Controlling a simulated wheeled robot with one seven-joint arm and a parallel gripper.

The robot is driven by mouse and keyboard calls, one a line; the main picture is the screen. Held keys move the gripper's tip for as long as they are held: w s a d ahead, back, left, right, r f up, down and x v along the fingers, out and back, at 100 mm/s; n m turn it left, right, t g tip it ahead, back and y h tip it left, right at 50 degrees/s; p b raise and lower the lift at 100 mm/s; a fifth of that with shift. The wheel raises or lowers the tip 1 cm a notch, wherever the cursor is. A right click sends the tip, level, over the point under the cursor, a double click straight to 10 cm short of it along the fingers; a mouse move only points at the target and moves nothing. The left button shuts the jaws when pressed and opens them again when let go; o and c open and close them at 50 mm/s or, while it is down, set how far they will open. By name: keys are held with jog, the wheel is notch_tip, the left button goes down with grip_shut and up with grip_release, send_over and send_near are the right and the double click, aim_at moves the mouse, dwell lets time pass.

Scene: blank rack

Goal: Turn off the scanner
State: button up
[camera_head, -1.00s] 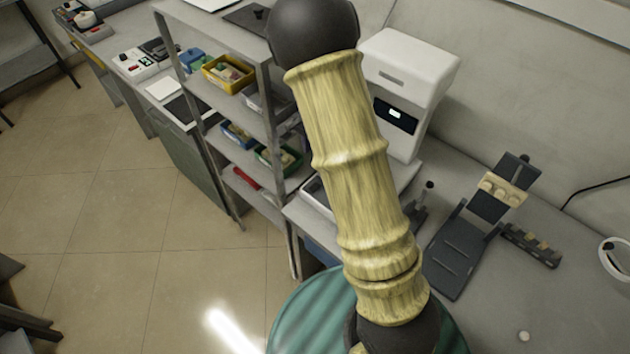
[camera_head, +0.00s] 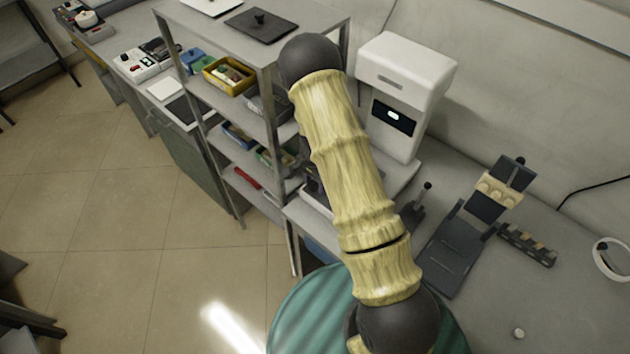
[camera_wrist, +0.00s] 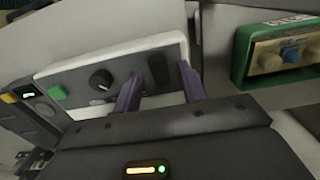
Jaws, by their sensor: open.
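In the head view a tall white machine (camera_head: 405,70) with a small lit display (camera_head: 394,115) stands behind my arm. No label names the scanner, so I cannot tell which device it is. My arm hides my gripper in the head view.
A green-framed unit (camera_wrist: 245,55) with knobs is right of the panel in the wrist view. In the head view, a grey shelf rack (camera_head: 222,32) holding bins stands left of my arm. A dark stand (camera_head: 455,250) is on the right bench.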

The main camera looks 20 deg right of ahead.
grip_shut()
jog(key=shift+w+d+g+y+b, duration=0.15)
jog(key=shift+g+y+b, duration=0.25)
jog(key=shift+y, duration=0.2)
grip_release()
notch_tip(320, 180, up, 17)
jog(key=w+d+b, duration=0.1)
jog(key=b, duration=0.1)
jog(key=shift+d+r+b, duration=0.15)
jog(key=shift+d+b, duration=0.25)
